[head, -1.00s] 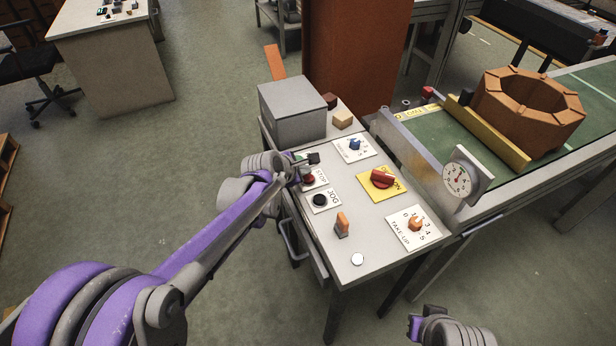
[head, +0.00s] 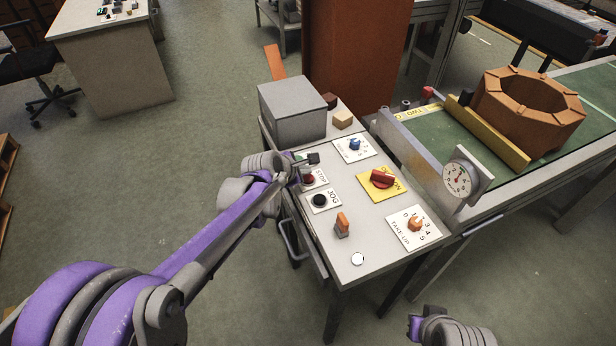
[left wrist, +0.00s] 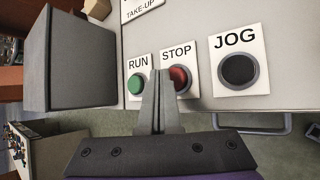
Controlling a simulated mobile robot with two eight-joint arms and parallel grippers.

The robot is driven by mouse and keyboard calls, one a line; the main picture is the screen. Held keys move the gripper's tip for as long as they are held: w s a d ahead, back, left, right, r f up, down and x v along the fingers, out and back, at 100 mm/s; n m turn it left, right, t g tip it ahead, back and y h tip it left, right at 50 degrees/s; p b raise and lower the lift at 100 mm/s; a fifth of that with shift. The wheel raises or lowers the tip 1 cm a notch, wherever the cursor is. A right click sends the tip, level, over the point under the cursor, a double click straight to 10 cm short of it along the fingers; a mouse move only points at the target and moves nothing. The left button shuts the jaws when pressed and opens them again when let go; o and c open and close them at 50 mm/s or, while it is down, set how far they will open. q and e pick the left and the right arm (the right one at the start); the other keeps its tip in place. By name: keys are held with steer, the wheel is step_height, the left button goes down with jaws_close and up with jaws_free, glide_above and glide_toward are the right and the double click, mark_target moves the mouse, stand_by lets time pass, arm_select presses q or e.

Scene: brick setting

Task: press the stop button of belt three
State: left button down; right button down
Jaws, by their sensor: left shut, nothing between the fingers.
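The red STOP button (head: 308,178) sits on the grey control desk (head: 372,262), on a white plate. It also shows in the left wrist view (left wrist: 180,77), between the green RUN button (left wrist: 137,84) and the black JOG button (left wrist: 238,70). My left gripper (head: 313,158) is shut and empty over the RUN and STOP end of the panel. In the left wrist view its fingers (left wrist: 160,76) cover the STOP button's left edge. I cannot tell whether they touch it. My right gripper is not in view; only part of that arm shows at the bottom.
The desk also carries a grey box (head: 293,110), a blue knob (head: 354,144), a red switch (head: 382,177), an orange lever (head: 342,225) and the orange TAKE-UP knob (head: 415,223). The green belt (head: 449,137) with a brick ring (head: 529,104) and a dial (head: 460,179) lies to the right.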

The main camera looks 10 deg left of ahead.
arm_select(q)
steer(key=shift+f, duration=0.2)
steer(key=shift+f+b, duration=0.25)
steer(key=shift+b, duration=0.1)
steer(key=shift+f+b, duration=0.3)
steer(key=shift+f, duration=0.15)
stand_by(0.7)
stand_by(0.3)
steer(key=shift+r+p, duration=0.6)
steer(key=shift+r, duration=0.25)
steer(key=shift+r+p, duration=1.8)
steer(key=shift+r, duration=0.8)
steer(key=shift+f, duration=0.1)
